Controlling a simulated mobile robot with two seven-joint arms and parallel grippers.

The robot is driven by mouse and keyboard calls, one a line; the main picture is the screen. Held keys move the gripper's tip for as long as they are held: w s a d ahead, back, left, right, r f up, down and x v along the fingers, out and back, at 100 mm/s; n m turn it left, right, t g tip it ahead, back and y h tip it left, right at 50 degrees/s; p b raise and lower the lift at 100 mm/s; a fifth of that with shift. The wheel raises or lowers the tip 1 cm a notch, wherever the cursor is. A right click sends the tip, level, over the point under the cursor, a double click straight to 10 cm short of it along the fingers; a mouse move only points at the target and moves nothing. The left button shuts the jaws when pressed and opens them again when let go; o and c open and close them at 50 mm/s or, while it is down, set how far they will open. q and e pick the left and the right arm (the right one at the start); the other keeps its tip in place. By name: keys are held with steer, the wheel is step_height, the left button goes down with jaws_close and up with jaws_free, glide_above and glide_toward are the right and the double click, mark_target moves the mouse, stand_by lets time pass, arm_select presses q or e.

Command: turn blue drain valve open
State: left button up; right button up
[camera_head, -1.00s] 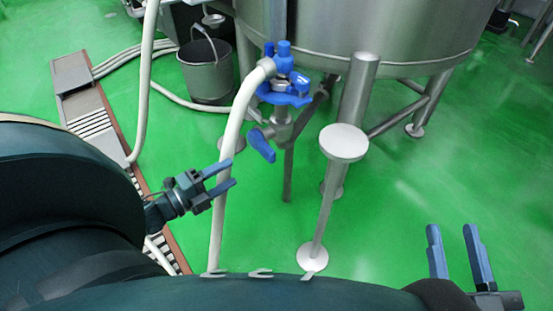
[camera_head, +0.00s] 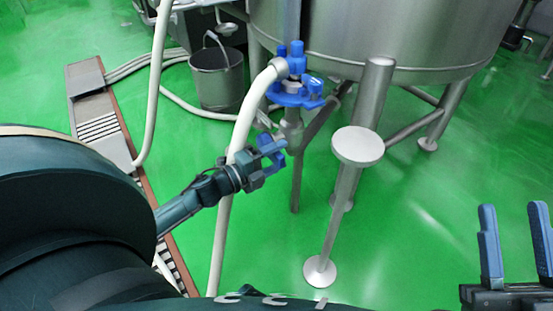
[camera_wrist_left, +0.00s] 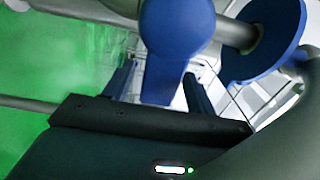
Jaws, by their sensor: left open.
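The blue drain valve handle (camera_wrist_left: 178,45) fills the upper middle of the left wrist view; its narrow end lies between my left gripper's fingers. In the head view my left gripper (camera_head: 275,150) is at the handle below the tank, and the fingers and handle blend together there. The left gripper is open; I cannot tell whether a finger touches the handle. The metal valve pipe (camera_head: 291,130) hangs under a larger blue fitting (camera_head: 298,93), which also shows as a blue disc in the left wrist view (camera_wrist_left: 268,40). My right gripper (camera_head: 513,210) is open and empty at the lower right.
The steel tank (camera_head: 385,35) stands above on metal legs. A white hose (camera_head: 243,125) runs from the fitting down past my left gripper. A round-topped metal stand (camera_head: 357,146) is to the right. A bucket (camera_head: 218,78) and floor drain (camera_head: 100,125) are at left. Green floor is clear at right.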

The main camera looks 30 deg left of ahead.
arm_select(q)
steer(key=shift+w, duration=0.1)
jaws_close()
stand_by(0.6)
